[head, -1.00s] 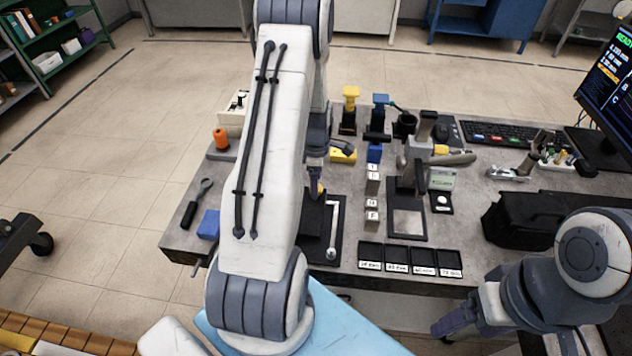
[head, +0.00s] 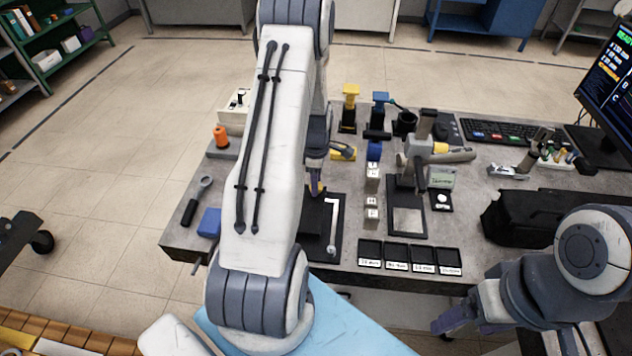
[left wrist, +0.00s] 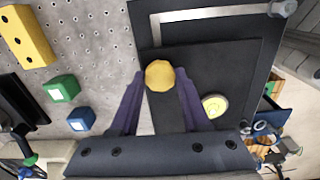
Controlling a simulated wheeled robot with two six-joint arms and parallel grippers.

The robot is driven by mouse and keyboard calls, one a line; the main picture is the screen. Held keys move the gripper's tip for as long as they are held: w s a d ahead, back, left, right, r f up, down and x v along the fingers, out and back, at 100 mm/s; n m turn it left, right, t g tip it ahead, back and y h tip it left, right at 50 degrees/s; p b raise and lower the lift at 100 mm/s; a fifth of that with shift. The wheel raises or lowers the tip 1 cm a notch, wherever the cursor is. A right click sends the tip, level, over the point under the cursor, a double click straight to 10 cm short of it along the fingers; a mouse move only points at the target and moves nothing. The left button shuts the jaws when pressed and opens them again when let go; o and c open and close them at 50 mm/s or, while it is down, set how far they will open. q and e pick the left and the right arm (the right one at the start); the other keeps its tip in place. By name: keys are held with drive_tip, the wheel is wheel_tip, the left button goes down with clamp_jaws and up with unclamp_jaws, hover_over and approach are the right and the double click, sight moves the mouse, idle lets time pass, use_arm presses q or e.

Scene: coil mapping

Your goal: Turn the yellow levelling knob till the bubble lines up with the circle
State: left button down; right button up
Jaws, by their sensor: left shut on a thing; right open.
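The yellow levelling knob (left wrist: 160,76) shows in the left wrist view between the fingertips of my left gripper (left wrist: 160,90), which is shut on it. In the head view my left gripper (head: 316,186) is partly hidden behind my own arm, at the black levelling plate (head: 312,222). A round pale yellow bubble level (left wrist: 214,105) lies on the black plate in the left wrist view, right of the knob. Its bubble and circle are too small to tell apart. My right gripper (head: 447,322) is open and empty, off the bench's front edge at the lower right.
The grey bench (head: 180,225) holds a blue block (head: 209,223), a wrench (head: 196,200), several black trays (head: 396,257) along the front and a microscope-like device (head: 425,157). A black case (head: 528,220) and a monitor (head: 610,85) stand at right.

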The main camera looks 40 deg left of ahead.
use_arm(q)
drive_tip(key=m, duration=0.4)
drive_tip(key=shift+m, duration=0.3)
drive_tip(key=m, duration=0.5)
drive_tip(key=shift+m+b, duration=0.3)
drive_tip(key=shift+b, duration=0.1)
drive_tip(key=m, duration=0.4)
drive_tip(key=shift+d+f+m, duration=0.1)
drive_tip(key=shift+f+m, duration=0.05)
drive_tip(key=shift+m, duration=2.55)
drive_tip(key=shift+s, duration=0.1)
drive_tip(key=shift+c, duration=1.9)
unclamp_jaws()
